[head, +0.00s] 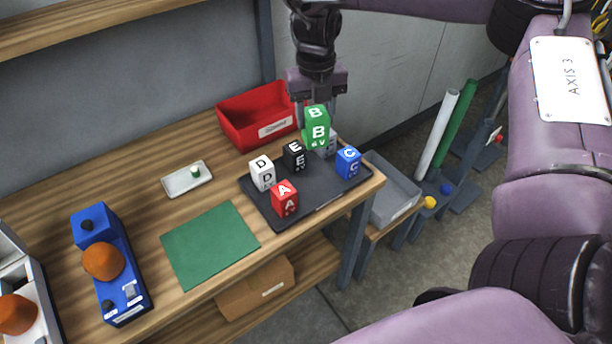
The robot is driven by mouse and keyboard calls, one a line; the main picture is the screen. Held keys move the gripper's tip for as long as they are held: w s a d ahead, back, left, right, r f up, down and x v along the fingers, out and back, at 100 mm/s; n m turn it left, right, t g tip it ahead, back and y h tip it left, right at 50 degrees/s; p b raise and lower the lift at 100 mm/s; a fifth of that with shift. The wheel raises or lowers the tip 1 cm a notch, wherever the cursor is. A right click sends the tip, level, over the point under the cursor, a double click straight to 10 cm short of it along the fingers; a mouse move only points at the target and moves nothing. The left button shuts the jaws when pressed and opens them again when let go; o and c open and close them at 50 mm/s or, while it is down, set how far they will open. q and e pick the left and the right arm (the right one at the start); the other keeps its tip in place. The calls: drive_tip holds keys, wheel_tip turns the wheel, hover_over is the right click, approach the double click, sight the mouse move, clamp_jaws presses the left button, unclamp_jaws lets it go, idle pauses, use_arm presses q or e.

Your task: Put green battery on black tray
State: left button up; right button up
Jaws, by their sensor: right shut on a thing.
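A green block (316,130) with a white letter B and small white marks is the only battery-like green thing of its size. My right gripper (317,106) points down and is shut on it. The block is upright over the back part of the black tray (322,197). I cannot tell whether its underside touches the tray. The tray also holds a white D block (262,173), a black E block (294,155), a red A block (284,199) and a blue C block (348,162). My left gripper is out of view.
A red bin (243,118) stands behind the tray. A small white dish (186,180) with a small green piece, a green mat (210,245) and a blue device with an orange knob (122,269) lie to the left. A grey bin (392,192) stands beyond the table's right edge.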

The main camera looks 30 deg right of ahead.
drive_tip(key=n, duration=0.1)
drive_tip(key=d+n, duration=0.1)
drive_tip(key=r+n, duration=0.1)
drive_tip(key=shift+w+d+n, duration=0.2)
drive_tip(key=shift+d+n, duration=0.05)
drive_tip(key=shift+n, duration=0.05)
drive_tip(key=shift+f, duration=0.2)
wheel_tip(320, 180, down, 19)
drive_tip(key=b, duration=0.3)
drive_tip(key=shift+f, duration=0.2)
drive_tip(key=shift+f, duration=0.2)
drive_tip(key=o, duration=1.3)
